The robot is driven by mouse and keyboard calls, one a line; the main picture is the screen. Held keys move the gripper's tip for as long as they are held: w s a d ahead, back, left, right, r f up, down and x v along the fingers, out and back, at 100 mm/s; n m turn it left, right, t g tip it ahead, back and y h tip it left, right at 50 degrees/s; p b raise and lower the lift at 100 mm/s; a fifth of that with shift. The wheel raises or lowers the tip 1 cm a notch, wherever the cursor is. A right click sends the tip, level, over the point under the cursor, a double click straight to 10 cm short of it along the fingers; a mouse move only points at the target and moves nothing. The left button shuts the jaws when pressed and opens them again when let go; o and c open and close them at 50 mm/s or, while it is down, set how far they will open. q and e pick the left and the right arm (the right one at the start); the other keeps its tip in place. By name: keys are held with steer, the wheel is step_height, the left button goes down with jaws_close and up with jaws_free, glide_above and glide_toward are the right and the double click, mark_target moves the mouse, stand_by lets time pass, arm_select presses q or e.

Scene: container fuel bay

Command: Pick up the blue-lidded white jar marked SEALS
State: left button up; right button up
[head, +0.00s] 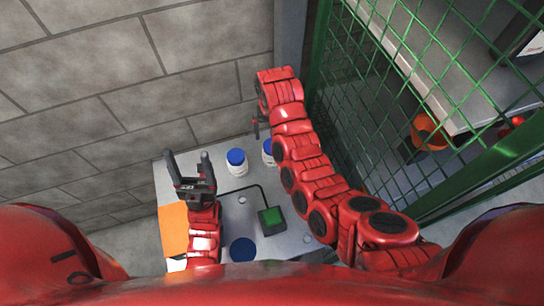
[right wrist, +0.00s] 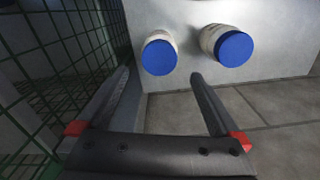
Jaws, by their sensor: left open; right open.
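Two white jars with blue lids stand near the back of the grey bench. One jar (head: 236,162) is in the open; the other jar (head: 268,152) is partly hidden by my right arm. In the right wrist view they show as a left jar (right wrist: 160,54) and a right jar (right wrist: 229,46). No label is readable, so I cannot tell which is marked SEALS. My right gripper (right wrist: 161,74) is open and empty, its fingers pointing toward the jars, mainly the left one in that view. My left gripper (head: 188,155) is open and empty, left of the jars.
The grey bench (head: 230,205) carries an orange panel (head: 173,230), a dark blue disc (head: 242,250) and a green-topped block (head: 271,219) with a black cable. A block wall (head: 90,100) rises behind and left. A green mesh fence (head: 400,90) stands close to my right arm.

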steer(key=b, duration=0.2)
glide_above(268, 160)
steer(key=w+d, duration=0.1)
steer(key=w, duration=0.2)
steer(key=f, duration=0.7)
steer(key=shift+d+f, duration=0.2)
step_height(268, 160, down, 5)
steer(key=shift+s+r+b, duration=0.1)
steer(key=shift+b, duration=0.85)
steer(key=shift+c, duration=0.3)
steer(key=shift+r, duration=0.1)
steer(key=c, duration=1.3)
